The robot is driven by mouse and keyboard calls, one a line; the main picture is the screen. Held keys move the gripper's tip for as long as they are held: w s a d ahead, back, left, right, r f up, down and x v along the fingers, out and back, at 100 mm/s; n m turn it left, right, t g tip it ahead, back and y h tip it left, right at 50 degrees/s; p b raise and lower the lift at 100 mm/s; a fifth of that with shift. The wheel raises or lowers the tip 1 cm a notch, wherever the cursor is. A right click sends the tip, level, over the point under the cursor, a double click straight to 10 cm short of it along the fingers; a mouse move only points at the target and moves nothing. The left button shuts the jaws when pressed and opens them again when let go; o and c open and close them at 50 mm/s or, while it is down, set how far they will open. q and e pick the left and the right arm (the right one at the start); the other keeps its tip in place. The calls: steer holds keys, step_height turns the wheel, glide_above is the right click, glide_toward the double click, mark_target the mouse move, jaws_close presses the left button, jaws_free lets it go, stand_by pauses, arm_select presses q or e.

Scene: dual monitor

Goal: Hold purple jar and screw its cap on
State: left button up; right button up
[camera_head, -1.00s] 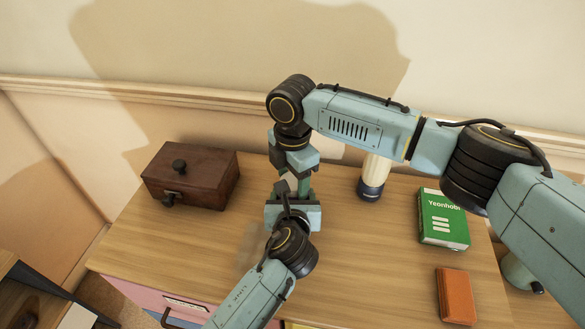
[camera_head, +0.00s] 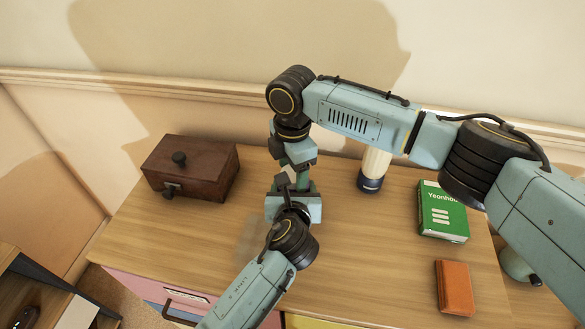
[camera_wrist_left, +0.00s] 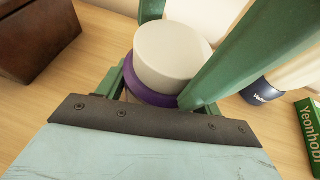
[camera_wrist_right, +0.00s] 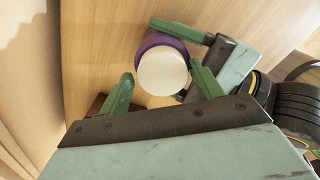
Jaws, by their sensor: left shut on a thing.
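The purple jar (camera_wrist_left: 160,91) stands upright between the fingers of my left gripper (camera_head: 302,186), which is shut on it. A round white cap (camera_wrist_left: 172,53) is on top of the jar; how firmly it sits cannot be told. My right gripper (camera_head: 298,168) points down from above. In the right wrist view its two green fingers (camera_wrist_right: 161,82) stand on either side of the white cap (camera_wrist_right: 163,73), apart, with small gaps beside it. The purple jar (camera_wrist_right: 160,37) shows below the cap there. In the head view the grippers hide most of the jar.
A dark wooden box (camera_head: 190,168) stands at the left of the wooden table (camera_head: 190,240). A cream bottle with a dark blue base (camera_head: 373,172) stands right of the grippers. A green box (camera_head: 442,212) and an orange book (camera_head: 454,288) lie farther right. The front left of the table is clear.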

steer(key=shift+o, duration=0.9)
steer(key=shift+s, duration=0.1)
arm_select(q)
steer(key=shift+w+a, duration=0.15)
arm_select(e)
steer(key=shift+s+f, duration=0.1)
steer(key=shift+r, duration=0.5)
arm_select(q)
steer(key=o, duration=2)
steer(key=shift+c, duration=0.2)
arm_select(e)
step_height(320, 180, up, 11)
steer(key=shift+w, duration=0.2)
arm_select(q)
steer(key=shift+s, duration=0.25)
arm_select(e)
steer(key=shift+r, duration=0.15)
